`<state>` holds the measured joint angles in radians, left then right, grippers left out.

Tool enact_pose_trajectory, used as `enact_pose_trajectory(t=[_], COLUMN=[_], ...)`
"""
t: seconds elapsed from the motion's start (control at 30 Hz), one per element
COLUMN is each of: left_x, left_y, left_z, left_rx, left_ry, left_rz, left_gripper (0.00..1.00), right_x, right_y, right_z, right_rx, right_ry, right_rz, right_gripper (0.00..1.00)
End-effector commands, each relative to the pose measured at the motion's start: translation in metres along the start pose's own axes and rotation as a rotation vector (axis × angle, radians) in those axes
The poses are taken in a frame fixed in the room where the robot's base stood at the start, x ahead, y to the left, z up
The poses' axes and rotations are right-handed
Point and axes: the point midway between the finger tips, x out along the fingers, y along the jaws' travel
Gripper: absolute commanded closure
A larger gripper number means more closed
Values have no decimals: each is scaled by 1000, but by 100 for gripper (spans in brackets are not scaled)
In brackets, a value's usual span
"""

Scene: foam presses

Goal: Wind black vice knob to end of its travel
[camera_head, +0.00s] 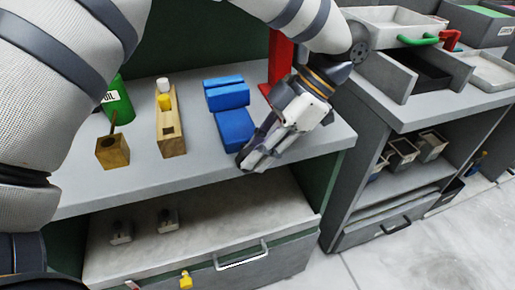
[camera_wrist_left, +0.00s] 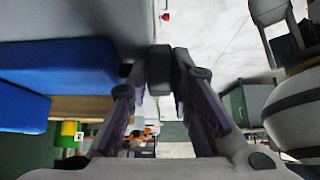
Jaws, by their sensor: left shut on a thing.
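The blue vice (camera_head: 234,124) stands at the front right of the grey bench, and its two blue blocks fill the left of the wrist view (camera_wrist_left: 60,80). The black vice knob (camera_wrist_left: 159,66) shows in the wrist view as a dark block between my fingertips, beside the vice. My left gripper (camera_head: 256,157) reaches down from the upper right to the vice's front end at the bench edge. In the wrist view the left gripper (camera_wrist_left: 157,90) is shut on the knob, one finger on each side. In the head view the fingers hide most of the knob.
A red upright (camera_head: 279,58) stands behind my gripper. A wooden block (camera_head: 170,128) with a yellow piece, a small wooden box (camera_head: 112,151) and a green can (camera_head: 118,100) stand left of the vice. A drawer with a handle (camera_head: 241,260) lies below the bench.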

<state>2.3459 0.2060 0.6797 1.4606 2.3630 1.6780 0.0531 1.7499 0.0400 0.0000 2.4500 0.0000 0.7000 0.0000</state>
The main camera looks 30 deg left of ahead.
Motion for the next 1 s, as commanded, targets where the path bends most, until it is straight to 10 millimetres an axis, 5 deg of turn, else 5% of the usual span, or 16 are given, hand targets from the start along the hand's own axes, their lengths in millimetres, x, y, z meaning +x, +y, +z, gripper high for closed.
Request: enact_pose_trajectory(t=[0.57,0.6,1.0], left_x=[0,0,-10], left_y=[0,0,0], left_z=[0,0,2], left_rx=[-1,-1,-2], left_ry=[33,33,30], left_rz=[0,0,2], left_gripper=[100,73,72], right_x=[2,2,2], right_y=[0,0,0], right_z=[1,1,1], right_rx=[0,0,0], right_ry=[-6,-6,-6], right_rz=[0,0,0], right_gripper=[61,61,61])
